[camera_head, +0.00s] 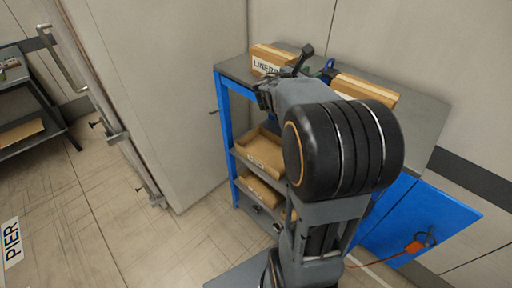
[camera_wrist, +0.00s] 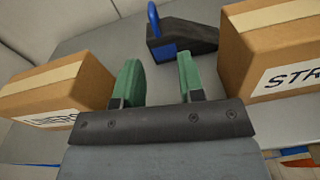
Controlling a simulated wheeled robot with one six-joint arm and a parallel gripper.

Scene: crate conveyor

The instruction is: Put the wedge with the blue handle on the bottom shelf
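The wedge (camera_wrist: 190,42) is a dark block with an upright blue handle (camera_wrist: 153,20). It lies on the grey top of the shelf unit, between two cardboard boxes, beyond my fingers and a little right of centre in the wrist view. In the head view only its blue handle (camera_head: 329,66) shows clearly, behind my arm. My gripper (camera_wrist: 159,80) is open, its two green fingers apart with nothing between them.
A box marked LINERS (camera_wrist: 62,88) stands left of my fingers and another marked STR (camera_wrist: 275,45) stands right. A tall pale door (camera_head: 165,90) is left of the unit.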

